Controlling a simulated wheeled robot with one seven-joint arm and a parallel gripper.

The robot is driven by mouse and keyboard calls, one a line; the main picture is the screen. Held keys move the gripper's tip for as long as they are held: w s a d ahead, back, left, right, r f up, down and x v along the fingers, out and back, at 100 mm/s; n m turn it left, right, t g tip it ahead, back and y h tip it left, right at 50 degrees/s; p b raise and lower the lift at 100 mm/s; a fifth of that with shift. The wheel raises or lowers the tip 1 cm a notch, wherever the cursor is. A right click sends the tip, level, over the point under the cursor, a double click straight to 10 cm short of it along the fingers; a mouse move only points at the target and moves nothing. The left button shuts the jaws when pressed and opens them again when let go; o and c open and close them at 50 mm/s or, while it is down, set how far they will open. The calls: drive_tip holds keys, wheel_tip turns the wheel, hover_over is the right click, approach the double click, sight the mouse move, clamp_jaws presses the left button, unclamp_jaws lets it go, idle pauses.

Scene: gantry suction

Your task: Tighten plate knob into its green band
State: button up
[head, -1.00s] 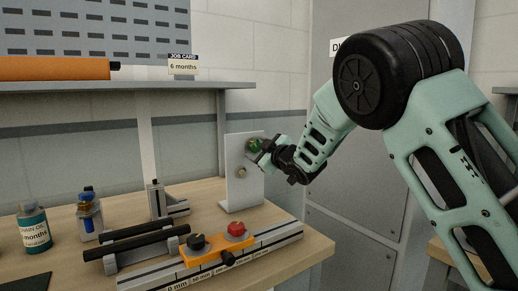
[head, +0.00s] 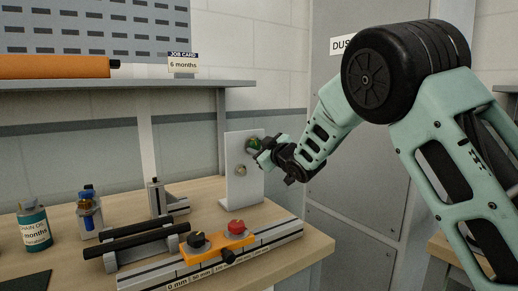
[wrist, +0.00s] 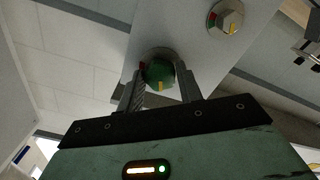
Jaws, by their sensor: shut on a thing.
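The white upright plate (head: 238,190) stands on the bench at its right back. In the wrist view the green plate knob (wrist: 160,72) sits on the plate, with a yellow mark on its front and a red patch beside it at the left. My gripper (head: 260,152) reaches the plate from the right. In the wrist view my gripper (wrist: 160,88) has its two fingers on either side of the knob, shut on it. Part of the band around the knob is hidden. A second, metal hex knob (wrist: 226,18) with a yellow mark and red and green patches is on the same plate.
An orange carriage (head: 218,248) with a black and a red knob sits on a scaled rail in front of the plate. Black rollers (head: 135,242), a blue-topped bottle (head: 88,208) and an oil bottle (head: 34,228) stand to the left. A shelf (head: 120,85) runs behind.

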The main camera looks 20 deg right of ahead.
drive_tip(key=m, duration=0.4)
drive_tip(key=shift+m, duration=1.7)
drive_tip(key=o, duration=1)
drive_tip(key=shift+s, duration=0.1)
drive_tip(key=b+v, duration=0.2)
drive_tip(key=v, duration=1.5)
drive_tip(key=shift+s, duration=0.15)
